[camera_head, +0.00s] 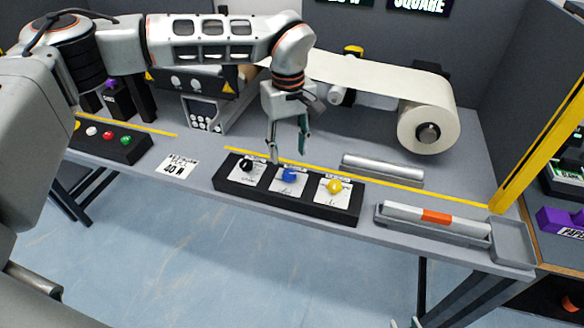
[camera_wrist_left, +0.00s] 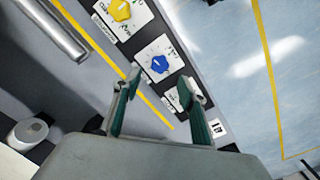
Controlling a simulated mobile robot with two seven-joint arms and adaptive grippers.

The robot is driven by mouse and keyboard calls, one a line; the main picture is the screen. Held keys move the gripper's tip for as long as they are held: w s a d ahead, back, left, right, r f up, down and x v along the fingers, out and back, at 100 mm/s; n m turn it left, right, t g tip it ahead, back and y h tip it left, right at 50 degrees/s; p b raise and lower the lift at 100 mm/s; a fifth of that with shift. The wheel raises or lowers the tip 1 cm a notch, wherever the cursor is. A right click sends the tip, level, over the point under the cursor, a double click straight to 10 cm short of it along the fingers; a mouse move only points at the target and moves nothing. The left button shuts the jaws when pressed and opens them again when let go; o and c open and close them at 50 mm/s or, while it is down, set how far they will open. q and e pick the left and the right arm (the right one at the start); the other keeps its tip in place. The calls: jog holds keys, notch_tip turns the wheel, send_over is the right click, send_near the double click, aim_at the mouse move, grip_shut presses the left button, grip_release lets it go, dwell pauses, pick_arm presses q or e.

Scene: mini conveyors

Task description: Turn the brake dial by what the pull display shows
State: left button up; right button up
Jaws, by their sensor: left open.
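A black panel (camera_head: 223,182) on the bench's front edge carries three dials on white plates: a black dial (camera_head: 246,164), a blue dial (camera_head: 289,174) and a yellow dial (camera_head: 334,187). My left gripper (camera_head: 288,155) is open and empty above the panel's back side, near the blue dial. In the left wrist view, the blue dial (camera_wrist_left: 160,64) lies just beyond the open fingertips, and a finger partly covers the black dial's plate. The plate labels are too small to read. A white card (camera_head: 178,167) left of the panel shows "40". Small pale and green bits at the bottom edge may be my right gripper's tips.
A button box (camera_head: 108,141) stands at the left. A paper roll (camera_head: 428,127) and a metal bar (camera_head: 383,169) lie behind the panel.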

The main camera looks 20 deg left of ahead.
aim_at(289, 173)
pick_arm(q)
notch_tip(289, 173, down, 7)
jog(key=shift+r, duration=0.1)
dwell(0.3)
jog(key=c, duration=1.1)
